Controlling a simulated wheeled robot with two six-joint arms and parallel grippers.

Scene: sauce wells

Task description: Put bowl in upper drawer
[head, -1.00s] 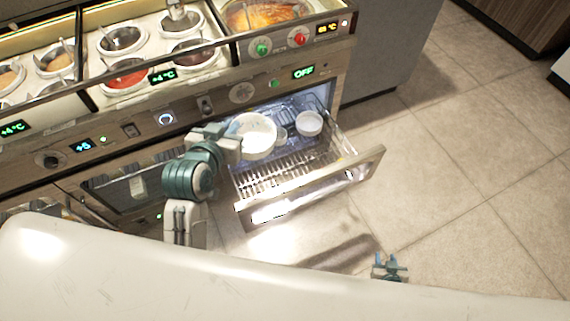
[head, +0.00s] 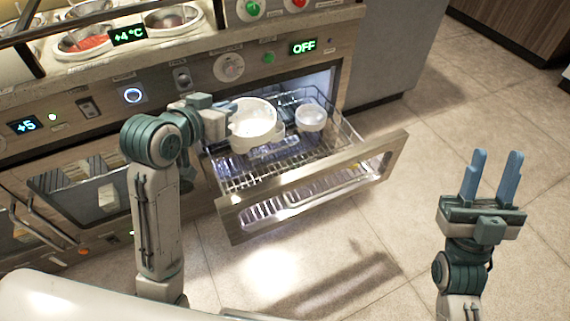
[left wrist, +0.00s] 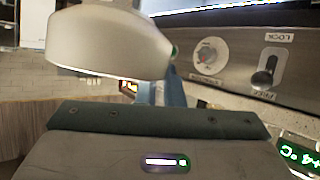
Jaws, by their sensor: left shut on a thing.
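A white bowl (head: 254,116) is over the left part of the open drawer (head: 315,184). My left gripper (head: 229,112) is shut on the bowl's left side. In the left wrist view the bowl (left wrist: 105,45) fills the upper left, and the gripper's fingers are mostly hidden. Another white dish (head: 267,141) shows partly beneath the held bowl, and a small white bowl (head: 310,118) sits in the drawer's back right. I cannot tell whether the held bowl touches anything below it. My right gripper (head: 494,160) is open and empty, with blue fingers upright over the floor at right.
The drawer has a wire rack (head: 240,178) whose front part is bare. The counter front with knobs (head: 229,67) and an OFF display (head: 303,46) rises behind it. Sauce wells (head: 85,40) are at upper left. The floor (head: 400,215) right of the drawer is clear.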

